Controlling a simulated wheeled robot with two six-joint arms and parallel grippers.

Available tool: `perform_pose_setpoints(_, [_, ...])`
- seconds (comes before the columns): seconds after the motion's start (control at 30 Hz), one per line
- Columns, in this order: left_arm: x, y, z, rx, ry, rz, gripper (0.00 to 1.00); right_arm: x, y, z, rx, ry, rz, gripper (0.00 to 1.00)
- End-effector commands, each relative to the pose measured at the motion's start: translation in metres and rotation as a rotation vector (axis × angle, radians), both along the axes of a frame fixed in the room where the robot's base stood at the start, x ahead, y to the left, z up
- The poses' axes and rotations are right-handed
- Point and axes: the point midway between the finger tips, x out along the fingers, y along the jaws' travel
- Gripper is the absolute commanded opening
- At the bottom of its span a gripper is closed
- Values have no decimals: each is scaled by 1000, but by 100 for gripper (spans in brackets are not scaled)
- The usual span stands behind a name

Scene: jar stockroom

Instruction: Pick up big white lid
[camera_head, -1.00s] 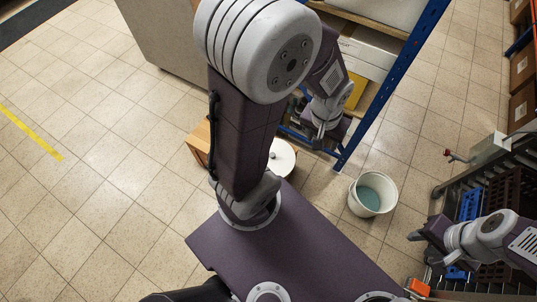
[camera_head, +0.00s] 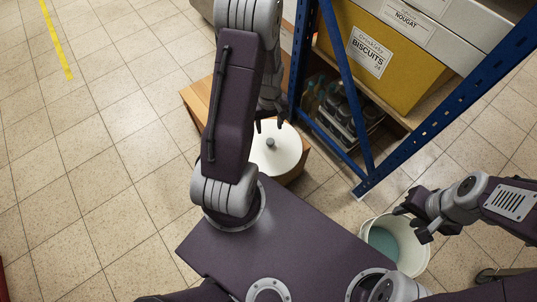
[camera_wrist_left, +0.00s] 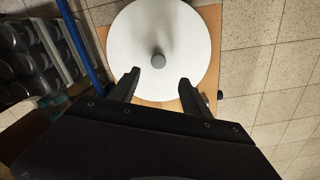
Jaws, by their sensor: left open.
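The big white lid (camera_head: 287,156) is a round disc with a small grey knob (camera_head: 270,142), on top of a wooden stand or box; my left arm hides its left part in the head view. In the left wrist view the lid (camera_wrist_left: 190,38) lies flat with its knob (camera_wrist_left: 158,61) near the middle. My left gripper (camera_head: 271,122) is open and empty, close to the lid. In the wrist view its fingertips (camera_wrist_left: 159,77) are apart, just below the knob in the picture and not around it. My right gripper (camera_head: 413,222) looks open, over a white bucket.
A blue-framed shelf (camera_head: 343,100) with a yellow biscuits box (camera_head: 385,62) and several jars stands right of the lid. The white bucket (camera_head: 422,262) with bluish contents is on the floor. Tiled floor (camera_head: 90,160) is free on the left.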

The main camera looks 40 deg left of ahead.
Motion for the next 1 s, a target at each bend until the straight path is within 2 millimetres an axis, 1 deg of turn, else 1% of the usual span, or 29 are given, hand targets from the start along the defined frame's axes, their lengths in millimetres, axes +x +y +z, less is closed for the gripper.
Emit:
perform_pose_setpoints(0.03, [-1,2,-10,-1,1,6,56,0,0,-9,0,-1,0,36])
perform_pose_setpoints(0.17, [-1,3,-7,0,0,10,56,1,0,-6,0,-2,0,36])
perform_pose_setpoints(0.23, [-1,3,-10,-1,1,9,56,1,0,-9,0,-2,0,36])
perform_pose_setpoints(0.43, [-1,2,-44,0,1,9,56,1,0,-33,0,-1,0,36])
perform_pose_setpoints(0.5, [-1,2,-47,0,0,8,56,1,0,-35,0,-1,0,36])
perform_pose_setpoints(0.57, [-1,2,-46,0,0,8,56,1,0,-33,0,-1,0,36])
perform_pose_setpoints(0.63, [0,1,-50,0,0,8,56,1,0,-37,0,-1,0,36])
perform_pose_setpoints(0.67, [0,1,-54,0,0,8,56,1,0,-40,0,-1,0,36])
perform_pose_setpoints(0.83, [2,-3,-88,-1,1,8,56,1,0,-70,0,-1,0,36])
perform_pose_setpoints(0.9, [2,-3,-97,0,0,9,56,1,0,-75,0,-1,0,36])
perform_pose_setpoints(1.0, [2,-3,-98,0,0,9,56,1,0,-75,0,-1,0,36])
